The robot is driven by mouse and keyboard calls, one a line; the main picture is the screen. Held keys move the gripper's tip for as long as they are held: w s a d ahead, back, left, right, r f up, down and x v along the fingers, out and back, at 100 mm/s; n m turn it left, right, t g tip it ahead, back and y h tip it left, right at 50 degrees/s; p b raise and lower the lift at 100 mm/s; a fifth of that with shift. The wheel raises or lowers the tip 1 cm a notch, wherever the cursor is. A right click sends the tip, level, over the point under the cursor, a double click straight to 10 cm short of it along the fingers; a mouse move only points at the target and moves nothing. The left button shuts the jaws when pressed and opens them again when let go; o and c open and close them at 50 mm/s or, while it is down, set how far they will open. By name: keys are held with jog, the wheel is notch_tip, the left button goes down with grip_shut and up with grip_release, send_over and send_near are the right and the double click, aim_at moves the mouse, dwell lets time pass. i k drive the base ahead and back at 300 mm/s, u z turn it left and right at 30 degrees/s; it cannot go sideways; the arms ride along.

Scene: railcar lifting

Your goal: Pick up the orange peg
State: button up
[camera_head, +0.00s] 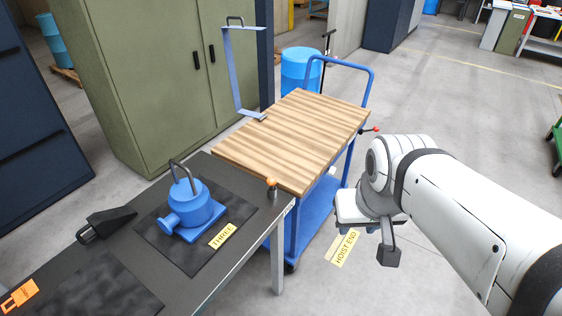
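An orange-topped peg (271,183) stands upright at the far right corner of the dark workbench (234,277). Its top is a small orange knob, and a dark short body shows below it. My gripper (367,243) hangs to the right of the bench and the cart, pointing down over the floor. It is well apart from the peg. Its fingers look spread with nothing between them; the far finger is partly hidden.
A blue valve-like part (190,208) with a handle sits on a black mat beside a "THREE" label (222,236). A dark wedge (106,222) lies left of it. A wood-topped blue cart (290,140) adjoins the bench, carrying a tall blue-grey bracket (236,80).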

aim_at(272, 181)
jog(key=u, duration=0.15)
jog(key=i, duration=0.9)
jog(key=z, duration=0.05)
